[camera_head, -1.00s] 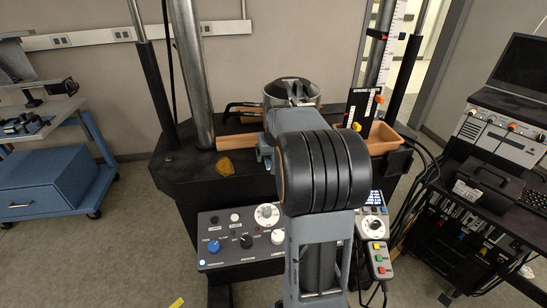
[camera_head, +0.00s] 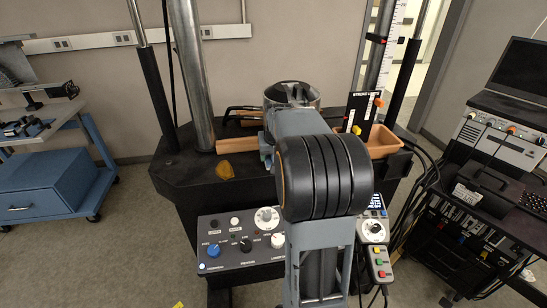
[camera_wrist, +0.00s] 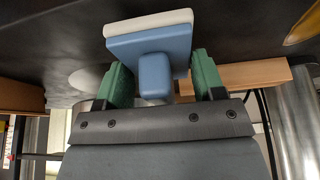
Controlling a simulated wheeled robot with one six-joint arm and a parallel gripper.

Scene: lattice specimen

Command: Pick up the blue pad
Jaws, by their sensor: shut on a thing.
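The blue pad (camera_wrist: 152,48) shows in the wrist view as a flat blue block with a pale layer on its far face and a blue grip block on its near side. In the head view my own arm hides the pad and most of the gripper.
The dark machine table (camera_head: 180,176) carries a yellow-brown lump (camera_head: 225,170), a wooden bar (camera_head: 238,145), a metal cylinder (camera_head: 312,94) and an orange-brown tray (camera_head: 384,150). Steel columns (camera_head: 192,75) rise behind. A control panel (camera_head: 240,240) fronts the table.

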